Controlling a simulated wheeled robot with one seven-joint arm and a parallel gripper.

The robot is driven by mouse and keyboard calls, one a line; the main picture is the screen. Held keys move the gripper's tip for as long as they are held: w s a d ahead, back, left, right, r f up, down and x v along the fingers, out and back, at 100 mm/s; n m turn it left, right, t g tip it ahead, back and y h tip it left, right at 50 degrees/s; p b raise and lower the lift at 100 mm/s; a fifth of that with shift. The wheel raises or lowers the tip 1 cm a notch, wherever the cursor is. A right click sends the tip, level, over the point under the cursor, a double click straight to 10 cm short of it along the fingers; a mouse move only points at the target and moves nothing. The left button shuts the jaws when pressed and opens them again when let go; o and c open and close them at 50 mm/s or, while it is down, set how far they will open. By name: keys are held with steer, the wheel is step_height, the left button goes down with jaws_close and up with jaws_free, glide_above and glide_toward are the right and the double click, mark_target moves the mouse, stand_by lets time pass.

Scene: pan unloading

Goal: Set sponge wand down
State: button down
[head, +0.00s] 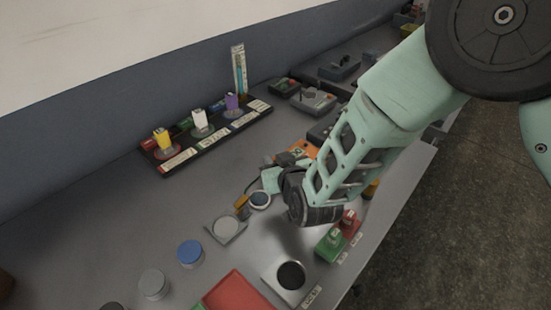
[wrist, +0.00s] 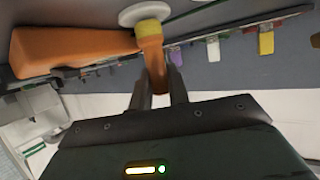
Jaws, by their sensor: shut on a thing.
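The sponge wand shows in the wrist view as an orange handle with a yellow end (wrist: 152,30). My gripper (wrist: 158,88) is shut on its orange part, and the yellow end points away from the fingers. A pale round disc (wrist: 138,14) lies just behind the yellow end; I cannot tell if they touch. In the head view a small orange-yellow piece (head: 242,206), likely the wand, shows beside my gripper, above or next to a grey square plate with a pale disc (head: 226,228). My fingertips are mostly hidden there.
A round dish (head: 260,199) is close to the gripper. A blue-topped puck (head: 190,252), a grey puck (head: 153,283), a red tray (head: 238,292) and a plate with a dark hole (head: 290,276) stand in front. A black rack (head: 215,137) with coloured pieces is behind.

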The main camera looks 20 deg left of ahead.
steer(key=shift+f, duration=0.2)
steer(key=c, duration=1.3)
jaws_free()
steer(key=shift+c, duration=0.2)
steer(key=shift+r, duration=0.2)
steer(key=b+v, duration=0.2)
steer(key=v, duration=1)
steer(key=shift+b, duration=0.4)
